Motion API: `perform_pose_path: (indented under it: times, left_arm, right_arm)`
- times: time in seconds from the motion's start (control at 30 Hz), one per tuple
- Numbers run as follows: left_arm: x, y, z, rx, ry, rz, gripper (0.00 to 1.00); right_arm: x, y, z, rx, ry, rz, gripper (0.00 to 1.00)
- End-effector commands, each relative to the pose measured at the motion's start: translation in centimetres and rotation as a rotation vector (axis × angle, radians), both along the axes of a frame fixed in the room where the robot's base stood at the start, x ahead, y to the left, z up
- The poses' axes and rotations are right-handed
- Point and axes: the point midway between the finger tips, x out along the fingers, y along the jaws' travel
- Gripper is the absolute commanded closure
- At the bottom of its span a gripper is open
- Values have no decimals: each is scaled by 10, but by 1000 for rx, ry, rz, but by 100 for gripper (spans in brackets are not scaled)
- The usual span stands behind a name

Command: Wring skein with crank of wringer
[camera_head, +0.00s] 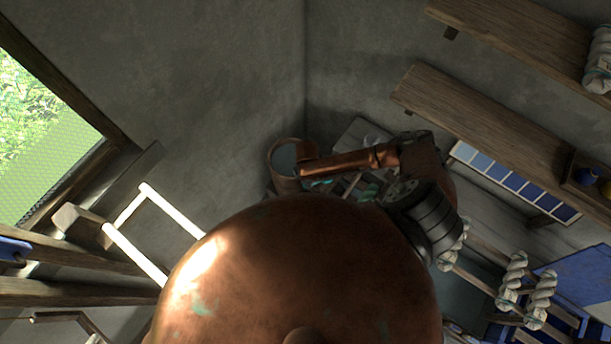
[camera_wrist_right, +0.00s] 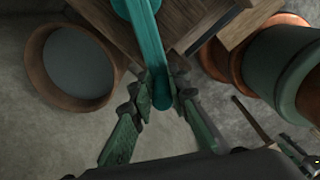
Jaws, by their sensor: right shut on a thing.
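In the right wrist view, my right gripper (camera_wrist_right: 162,88) is shut on the crank (camera_wrist_right: 140,35) of the wringer. The crank is a teal bar with a rounded handle end between the two green fingers. It runs up and left to the wooden wringer frame (camera_wrist_right: 188,24). In the head view the wringer area is small and partly hidden behind my right arm, so I cannot make out my right gripper there. I cannot clearly see a skein in the wringer. My left gripper is in neither view.
A round bucket (camera_wrist_right: 38,72) with grey liquid stands left of the crank; it also shows in the head view (camera_head: 288,184). Wooden shelves (camera_head: 490,118) line the right wall. Twisted white skeins (camera_head: 540,300) hang on rods at the lower right. A window (camera_head: 45,130) is at the left.

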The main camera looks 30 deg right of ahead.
Motion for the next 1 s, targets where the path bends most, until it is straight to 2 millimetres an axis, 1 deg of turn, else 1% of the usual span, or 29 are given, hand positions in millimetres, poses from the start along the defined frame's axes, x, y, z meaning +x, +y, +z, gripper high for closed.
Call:
perform_pose_path:
  times: [0.03,0.3,0.5,0.8,0.9,0.97,1.0]
  left_arm:
    - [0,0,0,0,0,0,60]
    - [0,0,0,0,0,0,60]
    - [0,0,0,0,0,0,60]
    - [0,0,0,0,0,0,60]
    - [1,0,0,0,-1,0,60]
    - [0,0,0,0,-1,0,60]
    - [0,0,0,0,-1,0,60]
  right_arm:
    - [-5,3,-2,5,5,1,100]
    - [-21,5,-1,7,6,1,100]
    - [-27,5,-1,7,5,1,100]
    - [-48,4,-1,8,11,0,100]
    - [-50,3,-2,7,13,0,100]
    - [-51,2,-2,5,14,0,98]
    - [-51,2,-2,5,14,-1,77]
